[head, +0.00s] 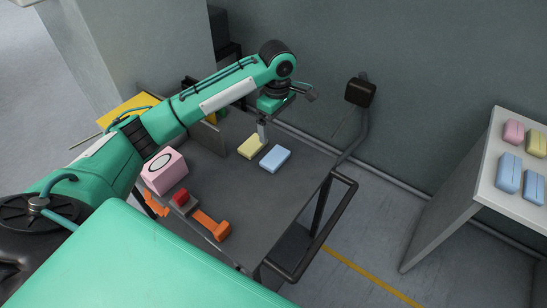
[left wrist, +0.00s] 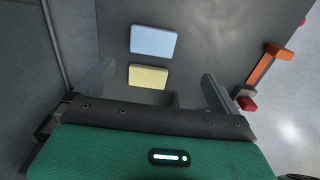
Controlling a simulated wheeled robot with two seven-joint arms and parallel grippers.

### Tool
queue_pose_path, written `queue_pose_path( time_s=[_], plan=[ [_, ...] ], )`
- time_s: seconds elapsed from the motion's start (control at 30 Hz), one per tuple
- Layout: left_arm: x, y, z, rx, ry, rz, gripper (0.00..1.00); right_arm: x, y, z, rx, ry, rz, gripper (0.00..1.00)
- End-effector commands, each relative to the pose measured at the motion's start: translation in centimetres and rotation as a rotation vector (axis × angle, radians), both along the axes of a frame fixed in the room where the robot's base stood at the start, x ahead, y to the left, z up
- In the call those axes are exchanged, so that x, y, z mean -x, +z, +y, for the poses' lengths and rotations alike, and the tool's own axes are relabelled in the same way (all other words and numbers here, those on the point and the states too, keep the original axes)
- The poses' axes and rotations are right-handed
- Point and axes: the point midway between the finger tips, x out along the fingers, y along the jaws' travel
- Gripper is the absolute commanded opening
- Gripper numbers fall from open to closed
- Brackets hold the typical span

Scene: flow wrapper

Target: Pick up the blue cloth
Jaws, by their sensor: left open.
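The blue cloth (head: 275,159) is a flat light-blue folded block lying on the dark grey cart top (head: 235,205). It lies beside a pale yellow cloth (head: 251,146), with a small gap between them. My left gripper (head: 264,130) is above the cart, near both cloths. In the left wrist view my left gripper (left wrist: 157,75) is open and empty. There the blue cloth (left wrist: 153,41) lies beyond the fingertips, and the yellow cloth (left wrist: 148,76) lies between the fingers in the picture, below them. My right gripper is not in view.
A pink box (head: 165,170), a red block (head: 181,198) and an orange tool (head: 212,225) stand on the cart's near left. A black handle frame (head: 318,235) edges its right side. A white table (head: 510,203) at right holds pink, yellow and blue packs.

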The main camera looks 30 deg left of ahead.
Motion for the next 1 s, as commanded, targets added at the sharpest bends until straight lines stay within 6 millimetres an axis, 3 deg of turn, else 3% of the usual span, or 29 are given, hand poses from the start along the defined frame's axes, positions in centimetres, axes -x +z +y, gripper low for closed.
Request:
queue_pose_path(
  time_s=[0.03,0.13,0.27,0.6,0.87,1.0],
  plan=[
    [0.0,-1.2,0.1,-0.001,0.002,0.001,1.0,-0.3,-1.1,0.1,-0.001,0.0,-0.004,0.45],
    [0.0,-1.7,0.1,-0.001,0.004,0.001,1.0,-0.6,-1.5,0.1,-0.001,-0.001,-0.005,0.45],
    [0.0,-2.8,0.1,-0.001,0.005,0.003,1.0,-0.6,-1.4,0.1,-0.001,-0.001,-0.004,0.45],
    [0.0,-9.0,0.1,-0.001,0.004,0.003,1.0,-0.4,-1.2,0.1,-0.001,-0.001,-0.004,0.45],
    [-0.1,-10.9,-0.1,-0.001,0.003,0.002,1.0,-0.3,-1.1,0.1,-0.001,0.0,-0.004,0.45],
    [-0.2,-13.0,-0.5,-0.001,0.003,0.003,1.0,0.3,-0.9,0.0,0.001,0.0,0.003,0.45]
  ],
)
